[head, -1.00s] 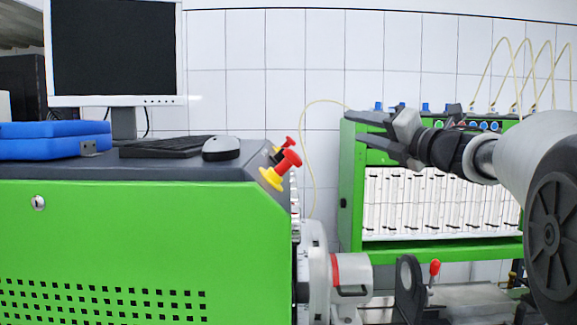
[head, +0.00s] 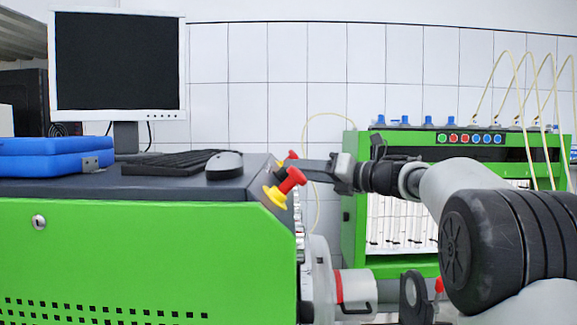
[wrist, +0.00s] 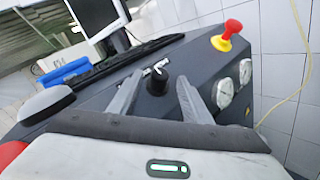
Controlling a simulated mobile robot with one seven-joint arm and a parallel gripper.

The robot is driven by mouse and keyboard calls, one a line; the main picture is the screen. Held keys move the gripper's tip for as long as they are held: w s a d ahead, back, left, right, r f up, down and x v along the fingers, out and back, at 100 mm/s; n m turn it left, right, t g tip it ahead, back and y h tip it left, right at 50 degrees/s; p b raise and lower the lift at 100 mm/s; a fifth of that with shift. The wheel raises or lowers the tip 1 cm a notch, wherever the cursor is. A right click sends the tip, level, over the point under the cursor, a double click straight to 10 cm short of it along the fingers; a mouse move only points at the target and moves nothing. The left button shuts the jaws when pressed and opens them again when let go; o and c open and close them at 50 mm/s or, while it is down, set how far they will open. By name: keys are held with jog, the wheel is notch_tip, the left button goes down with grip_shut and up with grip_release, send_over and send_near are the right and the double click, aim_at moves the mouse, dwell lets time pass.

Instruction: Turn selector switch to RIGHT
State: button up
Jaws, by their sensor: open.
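The selector switch (wrist: 158,84) shows in the wrist view as a black knob with a light metallic piece at its top, on the dark sloped panel. My gripper (wrist: 160,79) is open, with one finger on each side of the switch in that view. I cannot tell whether either finger touches it. In the head view my gripper (head: 316,169) reaches left to the console's right edge, behind the front red-and-yellow button. The switch is hidden there, and its pointing direction is unclear.
A red-and-yellow button (head: 284,187) stands at the console corner, close to my gripper. Another red-and-yellow button (wrist: 230,36) and round gauges (wrist: 223,93) sit right of the switch. A mouse (head: 224,165) and keyboard (head: 168,163) lie on the console top.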

aim_at(285, 172)
jog(key=shift+p+x, duration=0.35)
jog(key=shift+x, duration=1.8)
jog(key=shift+c, duration=0.4)
jog(key=c, duration=1)
jog(key=shift+o, duration=0.2)
